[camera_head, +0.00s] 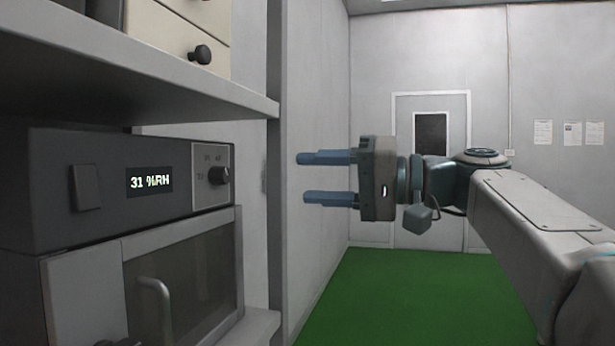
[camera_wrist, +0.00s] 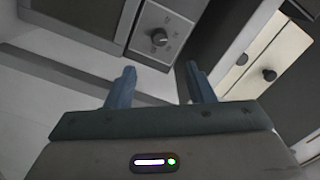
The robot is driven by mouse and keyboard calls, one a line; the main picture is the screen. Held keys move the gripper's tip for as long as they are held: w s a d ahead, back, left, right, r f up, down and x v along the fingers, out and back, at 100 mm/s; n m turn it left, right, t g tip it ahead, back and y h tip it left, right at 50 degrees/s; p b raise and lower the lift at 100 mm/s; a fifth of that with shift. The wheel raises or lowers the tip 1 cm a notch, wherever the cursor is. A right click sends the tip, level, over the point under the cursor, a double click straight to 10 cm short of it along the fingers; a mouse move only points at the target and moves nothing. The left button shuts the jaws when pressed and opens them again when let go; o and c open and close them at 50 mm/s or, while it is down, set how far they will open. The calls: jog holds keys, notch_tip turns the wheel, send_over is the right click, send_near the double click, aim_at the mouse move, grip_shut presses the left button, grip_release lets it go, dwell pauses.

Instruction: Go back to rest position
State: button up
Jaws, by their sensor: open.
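My gripper (camera_head: 308,177) is open and empty in the head view, with its two blue fingers pointing left. My arm reaches in from the right side of that view. The gripper is in mid-air, to the right of a dark grey chamber (camera_head: 50,195) and apart from it. In the wrist view my gripper's fingers (camera_wrist: 159,84) are spread with nothing between them. The chamber's control knob (camera_wrist: 160,37) shows beyond them.
The chamber's display (camera_head: 150,181) reads 31 %RH, and its door has a curved handle (camera_head: 155,300). A shelf (camera_head: 140,75) above holds cream drawers (camera_head: 165,30). Green floor (camera_head: 415,300) lies clear below my arm. A door (camera_head: 400,110) and posted papers (camera_head: 572,134) are at the back.

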jog(key=s+d+f+m+g+h+p, duration=0.1)
jog(key=s+f+m+h+p, duration=0.1)
jog(key=f+h+p, duration=0.45)
jog(key=s+d+f+m+h+p, duration=0.1)
jog(key=f+m+h+p, duration=0.2)
jog(key=p, duration=0.7)
jog(key=s+d+f+n+g+h+p, duration=0.2)
jog(key=s+d+f+h+p, duration=0.5)
jog(key=s+p, duration=0.4)
jog(key=shift+d+n+p, duration=0.3)
jog(key=shift+d+p, duration=0.4)
jog(key=shift+p, duration=0.3)
jog(key=shift+f+h, duration=0.1)
jog(key=shift+h, duration=0.15)
